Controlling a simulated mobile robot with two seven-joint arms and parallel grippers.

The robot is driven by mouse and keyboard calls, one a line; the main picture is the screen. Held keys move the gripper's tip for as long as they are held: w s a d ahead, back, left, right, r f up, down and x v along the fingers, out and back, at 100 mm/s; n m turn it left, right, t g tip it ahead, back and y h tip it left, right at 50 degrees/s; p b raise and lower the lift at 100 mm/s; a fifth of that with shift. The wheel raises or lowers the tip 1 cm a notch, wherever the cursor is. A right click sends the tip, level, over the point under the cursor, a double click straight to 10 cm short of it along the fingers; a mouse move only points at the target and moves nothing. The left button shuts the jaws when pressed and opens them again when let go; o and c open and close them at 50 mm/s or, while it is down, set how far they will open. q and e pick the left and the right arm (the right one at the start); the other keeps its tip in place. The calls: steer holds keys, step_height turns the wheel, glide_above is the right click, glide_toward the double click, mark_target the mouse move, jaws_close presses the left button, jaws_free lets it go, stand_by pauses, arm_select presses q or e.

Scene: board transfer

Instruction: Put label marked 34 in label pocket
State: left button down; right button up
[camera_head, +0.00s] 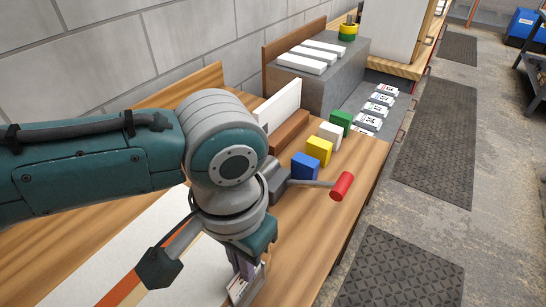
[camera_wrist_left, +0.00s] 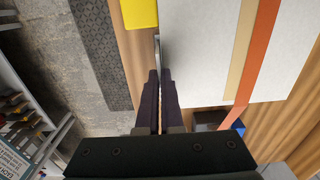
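My left gripper (camera_head: 246,268) points down over the front edge of the wooden bench, beside the white board. A small white card with dark and red print (camera_head: 246,287), seemingly a label, is at its fingertips; its number is not readable. In the left wrist view the fingers (camera_wrist_left: 160,102) are nearly together, with a thin pale edge (camera_wrist_left: 157,48) between and beyond their tips. I cannot make out the label pocket apart from this card. Several other labels (camera_head: 377,108) lie in a grey tray at the back right. My right gripper is not in view.
The white board (camera_head: 120,250) with orange and tan strips lies under my left arm. Blue (camera_head: 305,166), yellow (camera_head: 319,150), white and green blocks stand in a row. Dark mats (camera_head: 400,270) cover the floor.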

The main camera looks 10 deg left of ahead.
arm_select(q)
steer(key=shift+f+b, duration=0.3)
steer(key=shift+f, duration=0.2)
steer(key=c, duration=1.5)
jaws_free()
steer(key=shift+c, duration=0.2)
steer(key=o, duration=0.5)
steer(key=shift+o, duration=0.2)
steer(key=shift+r, duration=0.1)
step_height(320, 180, up, 10)
steer(key=shift+f+p, duration=0.1)
steer(key=shift+p, duration=0.45)
